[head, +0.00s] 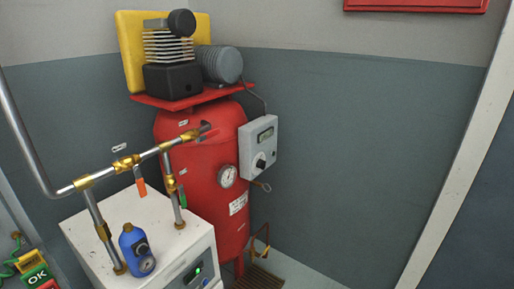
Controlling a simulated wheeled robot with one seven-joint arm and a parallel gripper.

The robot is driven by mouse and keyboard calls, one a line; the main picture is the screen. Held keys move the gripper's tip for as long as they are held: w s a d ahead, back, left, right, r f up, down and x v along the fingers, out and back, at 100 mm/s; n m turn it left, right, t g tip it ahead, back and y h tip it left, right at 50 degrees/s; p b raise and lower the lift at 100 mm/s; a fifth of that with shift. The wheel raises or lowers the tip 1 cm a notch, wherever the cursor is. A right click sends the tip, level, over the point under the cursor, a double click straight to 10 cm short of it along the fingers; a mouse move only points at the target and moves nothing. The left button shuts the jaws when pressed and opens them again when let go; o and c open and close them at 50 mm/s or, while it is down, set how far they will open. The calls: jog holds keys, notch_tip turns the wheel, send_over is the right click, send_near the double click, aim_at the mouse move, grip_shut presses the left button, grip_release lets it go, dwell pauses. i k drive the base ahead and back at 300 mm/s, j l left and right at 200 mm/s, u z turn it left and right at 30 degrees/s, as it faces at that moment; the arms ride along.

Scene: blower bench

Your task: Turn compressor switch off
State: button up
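The compressor (205,165) is a red upright tank with a black and grey motor and pump on top, in the middle left of the head view. A light grey control box (258,142) is mounted on its right side. The box has a small dark window near the top and a black rotary switch (261,163) below it. The switch is too small for me to read its position. My gripper is not in view, and nothing touches the switch.
A white cabinet (95,248) stands in front of the tank, carrying metal pipes (150,155) with brass fittings and a blue bottle-shaped unit (135,247). A pressure gauge (227,176) sits on the tank. The space right of the control box is clear up to a white post (460,165).

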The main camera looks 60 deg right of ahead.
aim_at(261, 164)
jog(key=l+z, duration=0.2)
jog(key=l, duration=0.2)
jog(key=i+l+z, duration=0.2)
jog(key=l, duration=0.2)
jog(key=l+z, duration=0.2)
jog(key=l, duration=0.2)
